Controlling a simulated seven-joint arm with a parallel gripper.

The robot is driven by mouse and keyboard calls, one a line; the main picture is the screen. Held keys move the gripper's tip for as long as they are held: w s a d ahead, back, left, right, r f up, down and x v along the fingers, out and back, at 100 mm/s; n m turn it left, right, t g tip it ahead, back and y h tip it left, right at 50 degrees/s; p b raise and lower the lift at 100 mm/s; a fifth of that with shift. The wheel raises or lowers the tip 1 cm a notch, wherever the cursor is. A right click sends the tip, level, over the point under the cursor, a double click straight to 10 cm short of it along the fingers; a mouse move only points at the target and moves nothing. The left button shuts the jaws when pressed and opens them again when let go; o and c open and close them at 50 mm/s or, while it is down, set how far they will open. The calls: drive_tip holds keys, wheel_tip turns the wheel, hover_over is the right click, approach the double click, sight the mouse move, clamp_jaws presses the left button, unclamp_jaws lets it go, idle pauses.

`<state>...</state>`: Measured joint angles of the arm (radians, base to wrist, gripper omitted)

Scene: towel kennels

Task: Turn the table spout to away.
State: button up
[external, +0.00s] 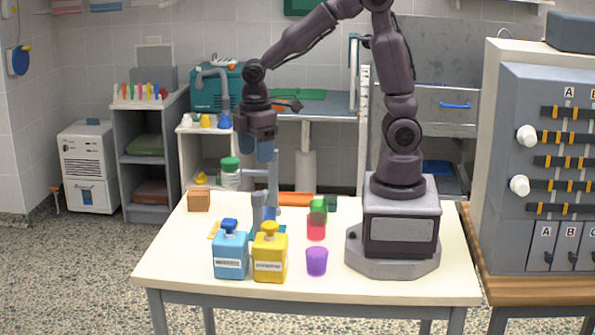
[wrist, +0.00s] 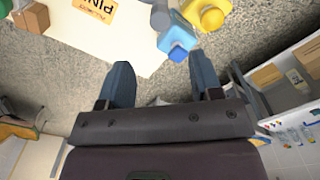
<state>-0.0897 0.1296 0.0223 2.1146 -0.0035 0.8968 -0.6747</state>
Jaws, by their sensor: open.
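A grey spout (external: 273,184) stands upright on the white table, behind the blue and yellow bottles. It has a vertical post and a short arm that points to the left in the external view. My gripper (external: 253,152) is above the table's back part, close to the spout's top, with its blue fingers pointing down. In the wrist view my gripper (wrist: 164,82) has its two fingers wide apart with nothing between them. A grey part at the top of the wrist view (wrist: 160,17) may belong to the spout; I cannot tell. Contact with the spout is not visible.
A blue bottle (external: 230,256) and a yellow bottle (external: 270,258) stand at the table's front. A purple cup (external: 316,261), a red-and-green cup stack (external: 317,226), a green-lidded jar (external: 230,174) and a brown box (external: 199,200) are around. The table's front left is clear.

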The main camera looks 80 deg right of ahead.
sight(257, 193)
wheel_tip(257, 193, down, 11)
drive_tip(key=shift+r, duration=0.1)
idle(0.3)
clamp_jaws()
